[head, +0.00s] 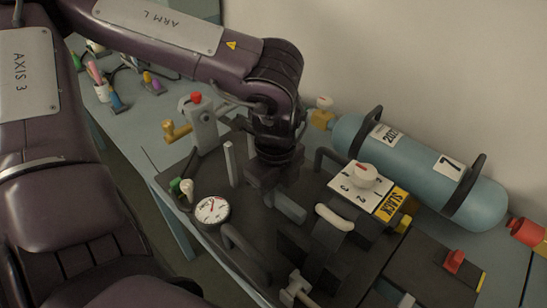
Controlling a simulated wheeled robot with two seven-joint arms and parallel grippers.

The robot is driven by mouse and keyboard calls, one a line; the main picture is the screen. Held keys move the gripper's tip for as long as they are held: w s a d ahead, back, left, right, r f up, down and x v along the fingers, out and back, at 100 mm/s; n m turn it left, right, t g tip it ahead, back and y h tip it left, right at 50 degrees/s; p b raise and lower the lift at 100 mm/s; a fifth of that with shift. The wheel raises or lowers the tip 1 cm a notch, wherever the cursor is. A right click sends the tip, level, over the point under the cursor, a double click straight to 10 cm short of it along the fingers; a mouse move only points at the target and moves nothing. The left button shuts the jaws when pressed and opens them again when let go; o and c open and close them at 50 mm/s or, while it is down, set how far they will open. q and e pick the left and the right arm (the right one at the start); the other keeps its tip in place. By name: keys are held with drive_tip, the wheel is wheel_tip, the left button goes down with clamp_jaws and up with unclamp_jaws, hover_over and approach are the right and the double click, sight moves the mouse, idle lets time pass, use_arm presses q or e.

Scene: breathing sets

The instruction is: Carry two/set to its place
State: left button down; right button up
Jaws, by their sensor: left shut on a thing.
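A dark flat breathing set (260,222) lies on the bench, with a round white gauge (212,209) with a red needle at its left. A white numbered dial plate (349,195) with a knob and a yellow "SLACK" tag (393,204) stand at its right. My left gripper (289,207) points down over the middle of the set and is shut. What lies between its fingers is mostly hidden; it appears to be part of the set. I see no marking "two" on the set. My right gripper is not in view.
A blue-grey cylinder (413,160) labelled 7 lies along the wall behind, with black hoops around it. A grey block with a red button (203,125) stands at the left. Small coloured tools (103,92) are on the far left bench. A red block (454,261) sits front right.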

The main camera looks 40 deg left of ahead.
sight(287, 191)
use_arm(q)
drive_tip(key=shift+w+d+f+b, duration=0.15)
drive_tip(key=shift+w+f+b, duration=1.8)
drive_tip(key=shift+b, duration=0.6)
drive_tip(key=shift+w+f+b, duration=0.4)
drive_tip(key=shift+f+b, duration=0.1)
drive_tip(key=shift+b, duration=0.05)
drive_tip(key=shift+f+b, duration=2.15)
drive_tip(key=shift+b, duration=0.1)
drive_tip(key=c, duration=1.3)
unclamp_jaws()
drive_tip(key=shift+d, duration=0.1)
drive_tip(key=shift+o, duration=0.2)
drive_tip(key=shift+s+f, duration=0.15)
wheel_tip(287, 191, up, 8)
drive_tip(key=shift+f, duration=0.15)
drive_tip(key=shift+r, duration=0.3)
